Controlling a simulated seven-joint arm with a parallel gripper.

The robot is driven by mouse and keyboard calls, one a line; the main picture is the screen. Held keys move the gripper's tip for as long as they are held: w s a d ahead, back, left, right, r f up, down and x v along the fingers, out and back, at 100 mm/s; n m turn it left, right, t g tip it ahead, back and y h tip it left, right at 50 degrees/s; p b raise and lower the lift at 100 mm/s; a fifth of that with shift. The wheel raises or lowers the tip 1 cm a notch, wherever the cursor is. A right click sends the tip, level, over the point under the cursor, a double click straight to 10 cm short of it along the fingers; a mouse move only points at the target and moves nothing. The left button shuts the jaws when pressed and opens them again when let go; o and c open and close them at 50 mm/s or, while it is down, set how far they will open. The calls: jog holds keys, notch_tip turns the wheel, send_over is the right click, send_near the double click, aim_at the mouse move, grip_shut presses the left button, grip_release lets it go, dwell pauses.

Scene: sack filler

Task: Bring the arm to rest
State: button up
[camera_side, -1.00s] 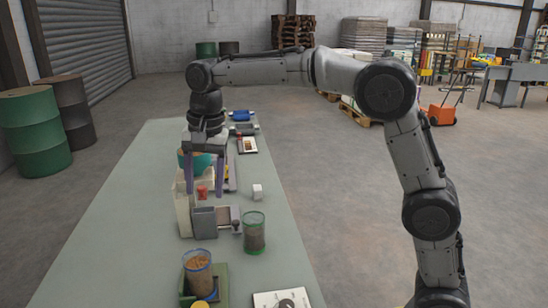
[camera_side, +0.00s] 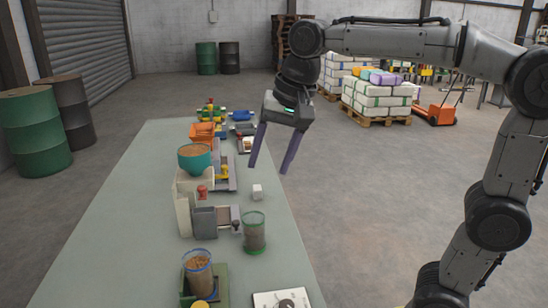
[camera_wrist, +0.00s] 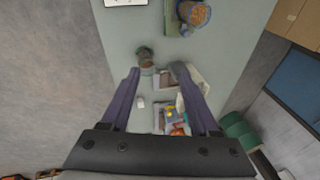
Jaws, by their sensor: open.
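My gripper (camera_side: 268,169) is open and empty, with two long purple fingers apart. It hangs slightly tilted in the air near the right edge of the table (camera_side: 110,235). In the wrist view my gripper (camera_wrist: 160,80) shows its fingers spread, with the table far below and nothing between the fingertips at their height. The teal bowl (camera_side: 195,163) with brown contents sits on the filler stand, left of my gripper in the side view. A small white cube (camera_side: 257,191) lies on the table below the fingers.
A glass jar (camera_side: 254,232), a jar of grain (camera_side: 198,272) in a green holder and a grey box (camera_side: 205,221) stand nearer the camera. An orange crate (camera_side: 202,133) is farther back. Stacked sacks (camera_side: 378,100) on a pallet stand on the floor. The air around my gripper looks clear.

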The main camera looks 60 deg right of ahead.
jog(key=shift+s+d, duration=0.1)
jog(key=shift+s, duration=0.2)
jog(key=s+d+f+n+t, duration=0.1)
jog(key=s+d, duration=0.1)
jog(key=s, duration=0.8)
jog(key=s+d+f+n+t, duration=0.1)
jog(key=s+f+n, duration=0.5)
jog(key=f+n, duration=0.3)
jog(key=shift+s+d+f+h, duration=0.15)
jog(key=shift+s+f+h, duration=0.2)
jog(key=shift+f, duration=0.35)
jog(key=shift+c, duration=0.4)
